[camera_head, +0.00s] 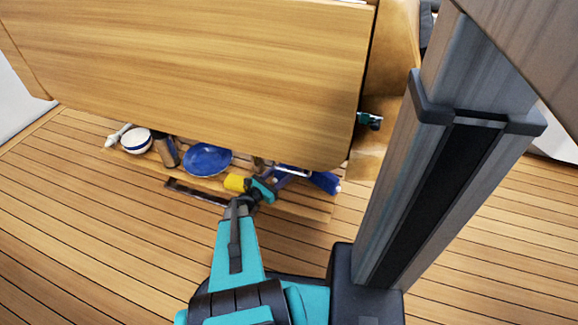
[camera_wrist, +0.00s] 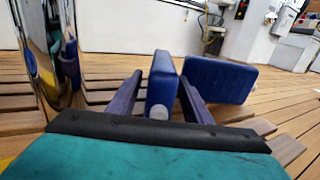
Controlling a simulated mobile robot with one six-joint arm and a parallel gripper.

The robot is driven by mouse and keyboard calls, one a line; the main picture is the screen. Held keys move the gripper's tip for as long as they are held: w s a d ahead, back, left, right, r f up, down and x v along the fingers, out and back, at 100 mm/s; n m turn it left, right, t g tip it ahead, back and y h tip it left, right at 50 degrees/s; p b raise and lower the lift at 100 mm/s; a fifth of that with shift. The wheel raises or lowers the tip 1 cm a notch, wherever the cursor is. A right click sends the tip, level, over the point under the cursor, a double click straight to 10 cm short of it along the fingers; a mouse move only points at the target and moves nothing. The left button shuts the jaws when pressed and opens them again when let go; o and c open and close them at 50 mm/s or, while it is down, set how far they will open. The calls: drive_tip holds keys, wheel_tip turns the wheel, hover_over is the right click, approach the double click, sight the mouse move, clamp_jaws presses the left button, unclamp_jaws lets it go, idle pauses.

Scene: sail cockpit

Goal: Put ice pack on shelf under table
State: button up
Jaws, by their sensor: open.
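A blue block with a white round cap, looking like an ice pack (camera_wrist: 160,80), stands upright between the two fingers of my gripper (camera_wrist: 161,92) in the wrist view. The fingers are open on either side of it, and I cannot tell whether they touch it. A second, similar blue block (camera_wrist: 220,80) is just right of the right finger. In the head view, my gripper (camera_head: 287,176) reaches in at the edge of the wooden table (camera_head: 190,70), and a blue block (camera_head: 325,182) shows beside it. A low slatted shelf (camera_head: 300,206) lies under the table, partly hidden by the tabletop.
A white bowl (camera_head: 136,141), a brown cylinder (camera_head: 166,151), a blue plate (camera_head: 207,160) and a yellow item (camera_head: 236,183) crowd the shelf left of my gripper. A shiny metal surface (camera_wrist: 45,45) is close on the left. Open plank floor (camera_head: 90,230) lies in front.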

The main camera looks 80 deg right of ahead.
sight(276, 178)
drive_tip(key=p+v, duration=0.2)
drive_tip(key=v, duration=0.6)
drive_tip(key=shift+w+a, duration=0.1)
drive_tip(key=shift+a, duration=0.05)
idle(0.4)
